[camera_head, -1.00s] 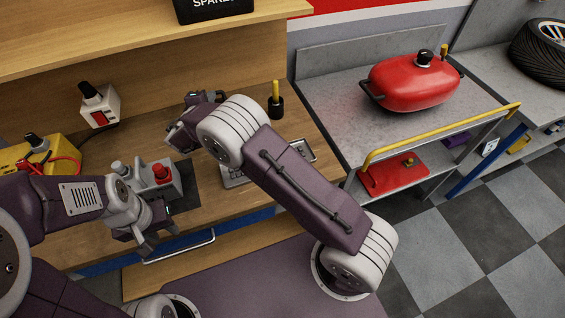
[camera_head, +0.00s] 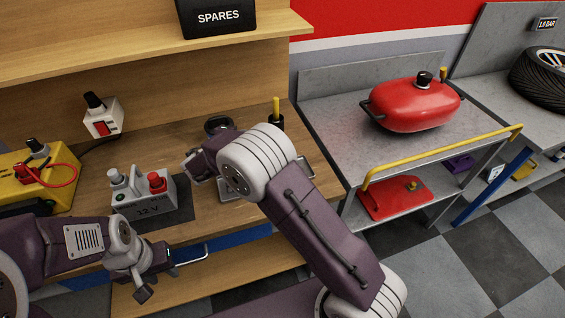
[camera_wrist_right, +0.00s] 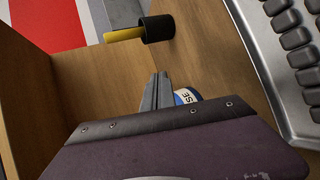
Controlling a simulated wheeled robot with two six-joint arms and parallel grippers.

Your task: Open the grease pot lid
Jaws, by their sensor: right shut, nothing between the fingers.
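The grease pot (camera_wrist_right: 187,97) shows in the right wrist view as a small round thing with a blue and white label ending in "SE". Its lower part is hidden behind my right gripper's body. My right gripper (camera_wrist_right: 158,84) is shut and empty, its fingers just left of the pot in that view; I cannot tell whether they touch it. In the head view the right arm hides the pot and the right fingers. My left gripper (camera_head: 160,277) is empty and its fingers look apart, in front of the bench.
A black cup with a yellow handle (camera_head: 277,122) stands near the bench's right end; it also shows in the wrist view (camera_wrist_right: 157,30). A 12 V battery (camera_head: 145,197) and yellow charger (camera_head: 40,180) stand left.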

